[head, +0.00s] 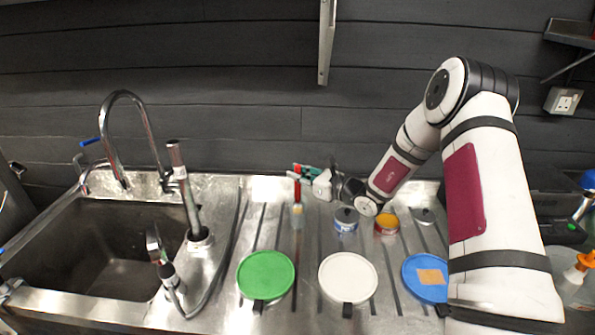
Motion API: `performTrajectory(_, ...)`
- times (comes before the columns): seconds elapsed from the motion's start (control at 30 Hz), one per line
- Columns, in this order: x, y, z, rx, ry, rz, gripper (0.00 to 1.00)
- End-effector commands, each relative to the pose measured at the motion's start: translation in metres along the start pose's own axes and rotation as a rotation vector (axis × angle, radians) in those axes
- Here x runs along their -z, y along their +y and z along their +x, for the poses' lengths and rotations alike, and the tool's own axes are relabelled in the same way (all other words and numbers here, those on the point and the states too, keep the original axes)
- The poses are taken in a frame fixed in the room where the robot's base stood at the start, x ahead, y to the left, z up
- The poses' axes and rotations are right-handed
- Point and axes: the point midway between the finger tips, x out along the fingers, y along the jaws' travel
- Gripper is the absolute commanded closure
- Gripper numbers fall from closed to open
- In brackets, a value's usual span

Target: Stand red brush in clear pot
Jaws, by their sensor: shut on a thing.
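My gripper (303,178) is at the middle of the counter, at the end of my arm reaching in from the right. It is shut on the red brush (297,191), which hangs upright with its red handle up and a pale lower end down. A small pot (346,229) with a blue and white label and a dark top stands to the right of the brush, apart from it. I cannot tell whether this is the clear pot. Whether the brush's lower end touches the counter is too small to tell.
An orange pot (387,228) with a yellow top stands farther right. Green (266,274), white (348,278) and blue (426,292) round discs line the front of the ribbed steel counter (318,238). A sink (110,247) with tall taps is at left.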

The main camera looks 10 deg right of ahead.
Motion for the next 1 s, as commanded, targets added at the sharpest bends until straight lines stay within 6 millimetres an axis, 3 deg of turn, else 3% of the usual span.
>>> performTrajectory(0.43,0.004,0.000,0.000,0.000,0.000,0.000,1.00)
performTrajectory(0.47,0.004,0.000,0.000,0.000,0.000,0.000,0.81)
performTrajectory(0.53,0.004,0.000,0.000,0.000,0.000,0.000,0.65)
performTrajectory(0.57,0.004,0.000,0.000,0.000,0.000,0.000,0.62)
performTrajectory(0.87,0.004,0.000,-0.001,0.000,0.001,0.000,0.62)
performTrajectory(1.0,0.004,-0.001,-0.012,0.002,0.002,0.000,0.62)
